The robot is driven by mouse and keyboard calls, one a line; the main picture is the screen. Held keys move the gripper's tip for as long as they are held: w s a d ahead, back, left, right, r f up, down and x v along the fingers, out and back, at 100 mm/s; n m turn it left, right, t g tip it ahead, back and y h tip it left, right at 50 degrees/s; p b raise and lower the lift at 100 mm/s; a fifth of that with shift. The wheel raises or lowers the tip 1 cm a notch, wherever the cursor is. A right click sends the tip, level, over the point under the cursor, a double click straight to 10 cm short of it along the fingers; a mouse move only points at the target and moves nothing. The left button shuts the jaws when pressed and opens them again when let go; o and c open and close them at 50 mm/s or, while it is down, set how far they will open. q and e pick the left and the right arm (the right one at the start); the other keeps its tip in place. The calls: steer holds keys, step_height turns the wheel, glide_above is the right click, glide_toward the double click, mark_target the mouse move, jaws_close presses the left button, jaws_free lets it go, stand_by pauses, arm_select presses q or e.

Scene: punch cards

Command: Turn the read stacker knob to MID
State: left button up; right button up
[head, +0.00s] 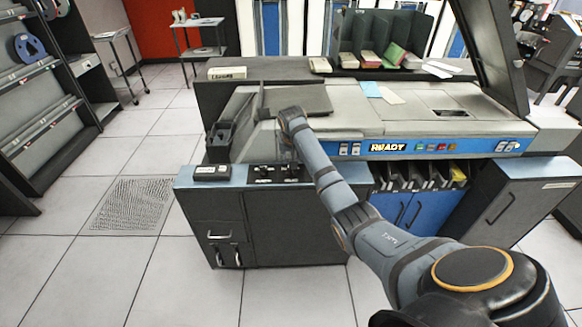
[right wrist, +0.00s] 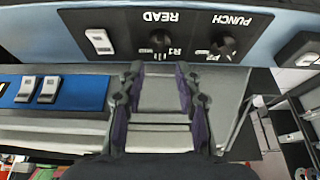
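The read stacker knob (right wrist: 160,40) is a dark knob under the upside-down word READ on a black panel (right wrist: 190,14) in the right wrist view. Its exact pointer setting is too small to read. The similar PUNCH knob (right wrist: 222,43) is to its right. My right gripper (right wrist: 159,72) has two purple-padded fingers, spread apart and empty, with the tips just below the read knob in the picture. In the head view the right gripper (head: 287,155) hangs above the knob panel, partly hidden by the wrist. My left gripper is not in view.
A white rocker switch (right wrist: 99,41) is beside the read knob. Blue-panel switches (right wrist: 48,89) are at the left. In the head view, the card machine (head: 345,125) has a READY sign (head: 388,147), and a raised dark lid (head: 490,50) stands at right. Floor at left is open.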

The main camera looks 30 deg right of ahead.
mark_target(291, 171)
steer(key=x, duration=0.7)
steer(key=shift+b, duration=0.35)
jaws_close()
